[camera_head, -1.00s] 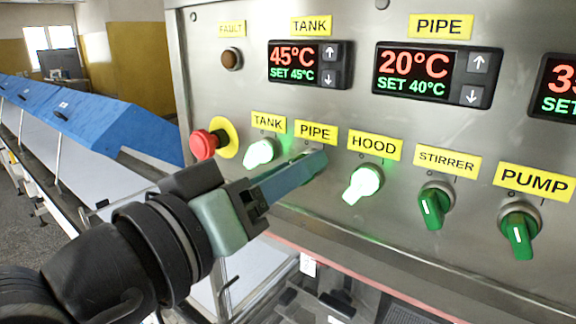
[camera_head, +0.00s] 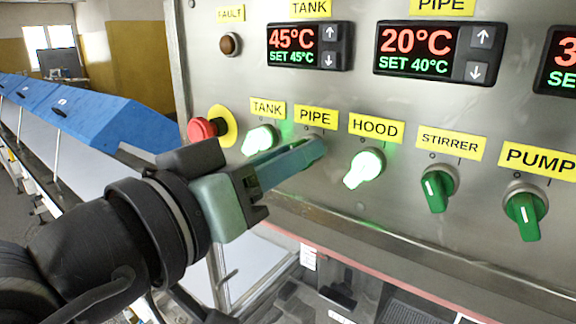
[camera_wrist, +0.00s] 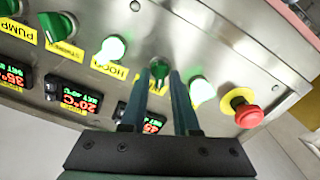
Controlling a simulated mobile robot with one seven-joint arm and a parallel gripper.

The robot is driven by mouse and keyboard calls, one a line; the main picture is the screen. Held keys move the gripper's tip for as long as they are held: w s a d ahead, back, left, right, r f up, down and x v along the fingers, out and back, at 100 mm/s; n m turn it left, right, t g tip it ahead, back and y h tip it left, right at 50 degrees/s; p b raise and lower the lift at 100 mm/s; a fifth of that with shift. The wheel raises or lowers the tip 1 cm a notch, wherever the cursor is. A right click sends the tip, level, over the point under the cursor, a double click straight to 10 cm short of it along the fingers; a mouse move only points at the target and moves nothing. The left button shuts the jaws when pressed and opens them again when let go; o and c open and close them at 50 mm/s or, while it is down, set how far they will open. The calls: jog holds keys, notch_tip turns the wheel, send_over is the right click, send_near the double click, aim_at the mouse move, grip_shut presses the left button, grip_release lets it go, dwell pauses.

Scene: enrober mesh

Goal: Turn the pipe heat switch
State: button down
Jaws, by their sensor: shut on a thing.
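The pipe heat switch (camera_wrist: 159,68) is a dark green, unlit knob under the yellow PIPE label (camera_head: 316,117). In the wrist view it sits between the tips of my two blue-grey fingers. My gripper (camera_head: 316,150) reaches in from the lower left and is shut on this knob; it also shows in the wrist view (camera_wrist: 160,78). In the head view the fingers hide nearly all of the knob, so its angle cannot be read there. The PIPE display (camera_head: 416,52) reads 20°C, SET 40°C.
The lit TANK switch (camera_head: 259,140) is close left of my fingers, and the lit HOOD switch (camera_head: 364,168) close right. The red emergency stop (camera_head: 202,130) stands out farther left. The STIRRER (camera_head: 437,191) and PUMP (camera_head: 525,212) switches are unlit. A blue-covered conveyor (camera_head: 110,112) runs behind.

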jog(key=shift+s+d+m+b, duration=0.1)
jog(key=shift+d+m+b, duration=0.05)
jog(key=shift+m+b, duration=4.4)
jog(key=shift+m+p, duration=0.4)
jog(key=shift+m, duration=0.25)
jog(key=c, duration=0.9)
grip_release()
jog(key=v, duration=1.3)
